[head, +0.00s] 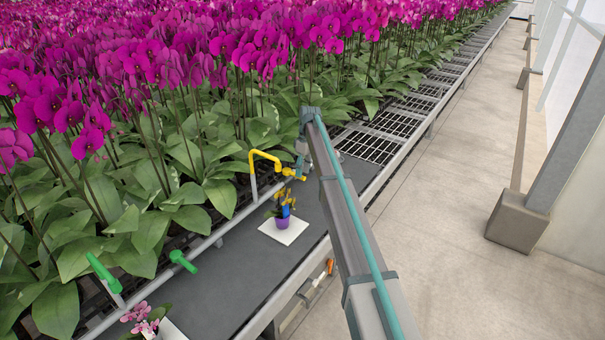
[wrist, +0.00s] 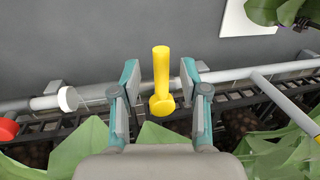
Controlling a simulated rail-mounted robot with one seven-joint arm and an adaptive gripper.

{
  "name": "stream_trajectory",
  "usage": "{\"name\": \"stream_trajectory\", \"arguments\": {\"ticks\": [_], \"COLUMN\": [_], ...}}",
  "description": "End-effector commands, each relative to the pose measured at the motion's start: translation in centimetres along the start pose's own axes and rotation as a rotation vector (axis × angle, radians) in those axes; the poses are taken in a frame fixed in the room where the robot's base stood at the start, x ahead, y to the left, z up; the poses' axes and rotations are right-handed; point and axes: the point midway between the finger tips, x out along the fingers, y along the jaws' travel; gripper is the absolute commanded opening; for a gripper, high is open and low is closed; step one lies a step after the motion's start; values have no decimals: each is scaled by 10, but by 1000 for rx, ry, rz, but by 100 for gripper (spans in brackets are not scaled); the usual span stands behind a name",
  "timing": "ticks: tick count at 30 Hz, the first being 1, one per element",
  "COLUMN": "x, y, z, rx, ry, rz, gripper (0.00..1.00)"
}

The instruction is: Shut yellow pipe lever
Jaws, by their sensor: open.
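The yellow pipe lever (wrist: 161,68) shows in the wrist view, with a round hub and a straight handle pointing up in the picture. It sits at the grey pipe (wrist: 222,76) along the bench edge. My gripper (wrist: 160,80) is open, with one finger on each side of the lever and a visible gap on both sides. In the head view my gripper (head: 298,170) is small, at the pipe beyond the potted plant. A bit of yellow (head: 289,172) beside it seems to be the lever, mostly too small to make out.
A yellow bent spout (head: 264,154) stands left of my gripper. Green levers (head: 180,261) are nearer. A white cap (wrist: 68,99) and red knob (wrist: 8,129) lie left. Leaves crowd behind the pipe.

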Motion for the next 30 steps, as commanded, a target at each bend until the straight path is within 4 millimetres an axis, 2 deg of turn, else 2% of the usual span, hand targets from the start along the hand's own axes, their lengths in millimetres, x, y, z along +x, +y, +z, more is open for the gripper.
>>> {"name": "stream_trajectory", "arguments": {"ticks": [9, 15, 21, 30], "x": [-61, -91, -104, -105], "y": [1, 1, 1, 0], "z": [-1, -1, 0, 0], "rx": [0, 0, -1, -1], "ry": [1, 0, 1, 0], "rz": [1, 1, 1, 1], "gripper": [44, 44, 44, 44]}}
